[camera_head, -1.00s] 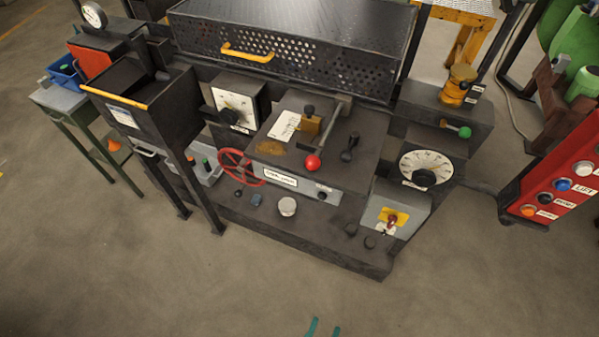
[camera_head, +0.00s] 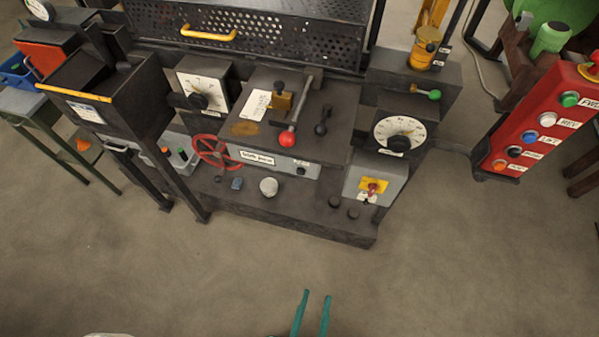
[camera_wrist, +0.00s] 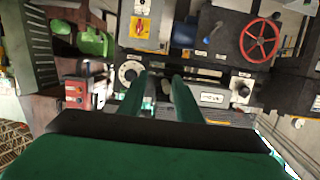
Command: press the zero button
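The dark machine (camera_head: 310,105) stands ahead in the head view. Its grey front panel (camera_head: 270,160) has a long white label and, at the right, a small dark button (camera_head: 301,171) under a small label. I cannot read that label clearly, so I cannot confirm it is the zero button. My gripper (camera_head: 317,293) shows as two teal fingers low in the head view, apart and empty, well short of the panel. In the wrist view my gripper (camera_wrist: 164,75) also shows a clear gap between its fingers. The small button is not clearly identifiable there.
A red handwheel (camera_head: 212,151), a red-ball lever (camera_head: 287,138), a white round knob (camera_head: 268,187) and a yellow-and-red switch (camera_head: 373,187) surround the panel. A red button box (camera_head: 545,120) stands at right. The floor before the machine is clear.

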